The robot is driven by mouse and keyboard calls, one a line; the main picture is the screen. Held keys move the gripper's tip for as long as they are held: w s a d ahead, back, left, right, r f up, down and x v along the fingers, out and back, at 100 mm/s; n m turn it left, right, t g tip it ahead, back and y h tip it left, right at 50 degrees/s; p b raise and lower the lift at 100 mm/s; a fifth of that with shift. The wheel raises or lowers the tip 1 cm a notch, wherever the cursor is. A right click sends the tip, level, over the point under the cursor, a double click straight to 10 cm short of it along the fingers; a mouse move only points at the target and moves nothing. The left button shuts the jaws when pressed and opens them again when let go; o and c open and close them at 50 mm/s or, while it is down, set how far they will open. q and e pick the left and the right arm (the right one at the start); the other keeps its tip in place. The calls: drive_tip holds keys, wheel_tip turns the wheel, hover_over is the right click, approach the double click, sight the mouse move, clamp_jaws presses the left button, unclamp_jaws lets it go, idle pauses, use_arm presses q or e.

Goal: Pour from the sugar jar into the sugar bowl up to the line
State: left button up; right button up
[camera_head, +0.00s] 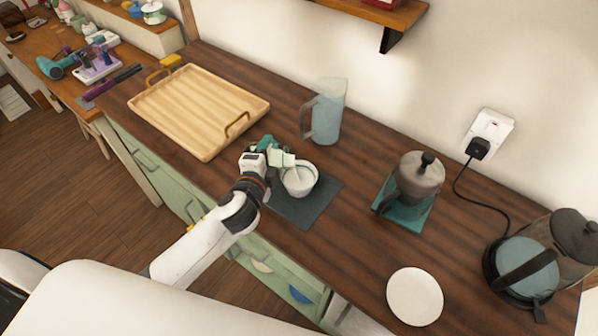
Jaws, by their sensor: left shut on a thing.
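My left gripper (270,151) reaches in from the lower left over the dark wooden counter. It is shut on a small pale thing, which looks like the sugar jar (284,159), at the upper left rim of the white sugar bowl (300,186). The gripper hides much of the jar, and its tilt is hard to tell. The bowl stands upright on a dark grey-green mat (316,207). Something pale shows inside the bowl, but its level and the line are too small to make out. My right gripper is not in view.
A wooden tray (190,105) lies at left. A bluish jug (328,112) stands behind the bowl. Counter between the mats is clear.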

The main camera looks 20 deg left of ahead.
use_arm(q)
drive_tip(key=shift+r+m+p, duration=0.4)
drive_tip(key=shift+p, duration=0.35)
idle(0.3)
drive_tip(key=shift+d+f+m, duration=0.1)
drive_tip(key=shift+d+m, duration=0.05)
drive_tip(key=shift+m, duration=0.15)
idle(0.3)
